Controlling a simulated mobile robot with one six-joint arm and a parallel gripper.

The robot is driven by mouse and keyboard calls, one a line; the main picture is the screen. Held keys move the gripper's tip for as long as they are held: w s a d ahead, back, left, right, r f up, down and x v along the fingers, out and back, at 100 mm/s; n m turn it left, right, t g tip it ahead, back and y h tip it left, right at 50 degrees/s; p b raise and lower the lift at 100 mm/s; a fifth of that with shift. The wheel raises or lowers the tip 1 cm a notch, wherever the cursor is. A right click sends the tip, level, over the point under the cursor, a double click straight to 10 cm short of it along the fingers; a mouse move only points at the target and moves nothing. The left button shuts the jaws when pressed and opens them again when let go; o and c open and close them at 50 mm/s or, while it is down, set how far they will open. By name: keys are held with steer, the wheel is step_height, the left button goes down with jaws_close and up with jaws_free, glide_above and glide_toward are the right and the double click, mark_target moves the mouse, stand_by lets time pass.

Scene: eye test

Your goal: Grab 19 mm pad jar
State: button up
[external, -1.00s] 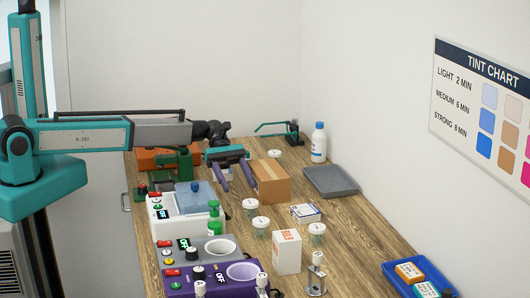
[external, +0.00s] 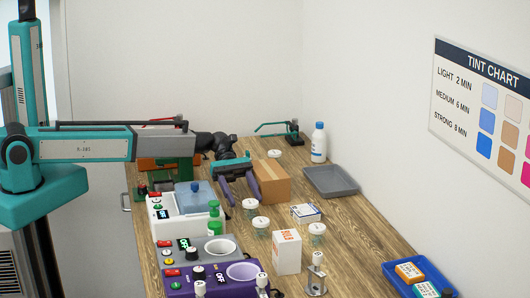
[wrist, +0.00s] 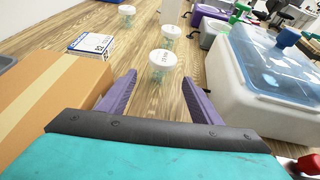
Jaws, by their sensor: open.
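Several clear jars with white lids stand on the wooden bench; their lid print is too small to read surely, so I cannot tell which is the 19 mm one. The nearest jar (external: 250,204) stands just ahead of my gripper (external: 242,200). In the wrist view this jar (wrist: 162,60) is upright, centred just beyond the fingertips. My gripper (wrist: 159,80) is open and empty, its purple fingers apart and low over the bench. A second jar (external: 261,223) stands behind it in the wrist view (wrist: 171,33). A third jar (external: 317,229) is farther right in the external view.
A cardboard box (external: 270,180) stands close beside my gripper. A white device with a blue lid (wrist: 265,62) is on the other side. A small blue-white box (external: 305,212), a white carton (external: 287,252) and a grey tray (external: 330,181) are nearby.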

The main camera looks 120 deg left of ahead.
mark_target(250, 200)
steer(key=shift+b+x, duration=1.15)
steer(key=shift+x, duration=1.2)
steer(key=c, duration=1.2)
steer(key=shift+o, duration=0.2)
steer(key=shift+r, duration=0.2)
steer(key=shift+r+b, duration=1.15)
steer(key=shift+r, duration=3.7)
